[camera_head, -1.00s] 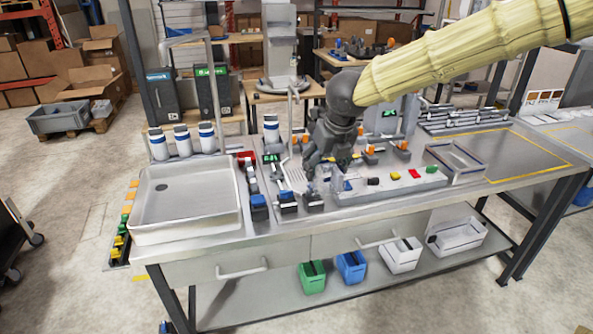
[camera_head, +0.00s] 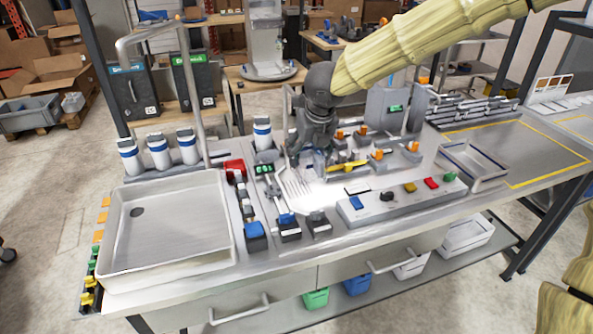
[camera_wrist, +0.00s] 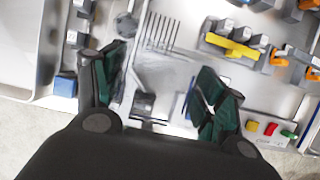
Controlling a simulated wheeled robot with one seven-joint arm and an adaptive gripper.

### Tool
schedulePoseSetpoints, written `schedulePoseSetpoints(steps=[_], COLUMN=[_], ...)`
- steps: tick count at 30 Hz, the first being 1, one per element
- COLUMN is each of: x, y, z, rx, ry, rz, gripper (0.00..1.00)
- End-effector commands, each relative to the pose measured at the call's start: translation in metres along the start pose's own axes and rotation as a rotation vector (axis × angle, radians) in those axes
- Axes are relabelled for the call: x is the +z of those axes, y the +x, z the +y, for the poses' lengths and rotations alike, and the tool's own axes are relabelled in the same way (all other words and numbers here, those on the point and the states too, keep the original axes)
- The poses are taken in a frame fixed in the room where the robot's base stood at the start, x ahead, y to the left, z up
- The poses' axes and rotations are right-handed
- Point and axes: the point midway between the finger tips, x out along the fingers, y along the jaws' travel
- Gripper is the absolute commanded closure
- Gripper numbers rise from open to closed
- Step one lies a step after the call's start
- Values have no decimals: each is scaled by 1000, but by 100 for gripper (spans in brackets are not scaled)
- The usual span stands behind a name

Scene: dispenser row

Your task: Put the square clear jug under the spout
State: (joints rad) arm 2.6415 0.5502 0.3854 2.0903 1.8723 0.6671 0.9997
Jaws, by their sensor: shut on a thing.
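My gripper (camera_head: 314,152) is over the bench, just behind and right of the slotted drain plate (camera_head: 297,187). Its fingers, dark green in the wrist view (camera_wrist: 160,95), stand apart on either side of a see-through thing. This is the square clear jug (camera_head: 319,158), faint and partly hidden by the fingers; its outline is hard to make out in the wrist view (camera_wrist: 163,78). I cannot tell whether its base touches the bench. A thin grey pipe rises behind the drain plate; its outlet is not clear. A tall curved tap (camera_head: 196,90) stands by the sink.
The steel sink (camera_head: 120,240) is at the left, with white bottles (camera_head: 158,152) behind it. Orange-topped valves and a yellow-handled part (camera_head: 347,166) stand right of my gripper. A button panel (camera_head: 400,195) lies in front. The yellow-marked bench area (camera_head: 515,155) is clear.

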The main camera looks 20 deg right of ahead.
Motion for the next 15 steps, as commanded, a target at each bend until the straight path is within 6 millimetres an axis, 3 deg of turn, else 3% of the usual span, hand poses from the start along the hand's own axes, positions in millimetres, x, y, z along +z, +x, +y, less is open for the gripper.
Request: schedulePoseSetpoints(steps=[3, 15], x=[-9, -36], y=[27, 96], z=[1, 2], rx=[-1, 0], ry=[-2, -5], rz=[7, 6], gripper=[68, 68])
